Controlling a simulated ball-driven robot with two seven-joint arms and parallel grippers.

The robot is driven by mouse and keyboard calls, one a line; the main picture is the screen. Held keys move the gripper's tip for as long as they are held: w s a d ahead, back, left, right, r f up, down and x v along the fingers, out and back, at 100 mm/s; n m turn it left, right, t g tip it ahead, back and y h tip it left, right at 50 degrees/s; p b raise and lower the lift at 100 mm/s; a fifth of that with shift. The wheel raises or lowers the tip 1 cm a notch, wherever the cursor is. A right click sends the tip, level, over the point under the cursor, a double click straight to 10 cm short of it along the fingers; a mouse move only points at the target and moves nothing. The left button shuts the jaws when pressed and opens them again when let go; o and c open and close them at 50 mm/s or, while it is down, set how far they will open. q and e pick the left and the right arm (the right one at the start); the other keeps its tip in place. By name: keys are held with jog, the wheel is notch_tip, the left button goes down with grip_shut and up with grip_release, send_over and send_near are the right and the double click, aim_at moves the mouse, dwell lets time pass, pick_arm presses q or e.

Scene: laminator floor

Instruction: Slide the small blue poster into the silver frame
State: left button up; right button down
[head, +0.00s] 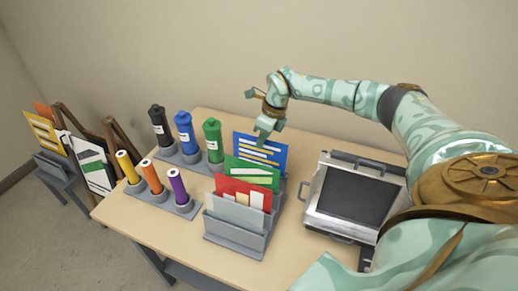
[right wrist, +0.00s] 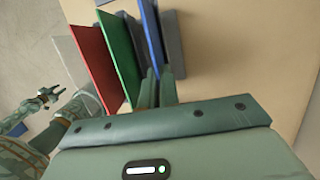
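The blue poster (head: 277,150), with yellow and white bars, stands upright behind a green and a red one in the grey rack (head: 228,237). My right gripper (head: 264,137) is over its top edge. In the right wrist view the fingers (right wrist: 159,86) are close together on either side of the blue poster (right wrist: 152,40) and look shut on it. A silver-rimmed frame (head: 312,214) with a dark panel lies on the table at the right; my right arm hides part of it. My left gripper (right wrist: 50,95) is small in the right wrist view, away from the poster; its opening is unclear.
Black, blue and green tubes (head: 185,131) and yellow, orange and purple rolls (head: 152,176) stand in grey holders left of the rack. Stands with boards (head: 92,165) are on the floor at far left. A strip of bare table separates rack and silver frame.

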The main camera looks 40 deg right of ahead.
notch_tip(320, 180, up, 8)
jog(key=p, duration=0.6)
jog(key=shift+w+d+r+p, duration=0.2)
jog(key=shift+d+r+p, duration=0.05)
jog(key=shift+d+p, duration=0.1)
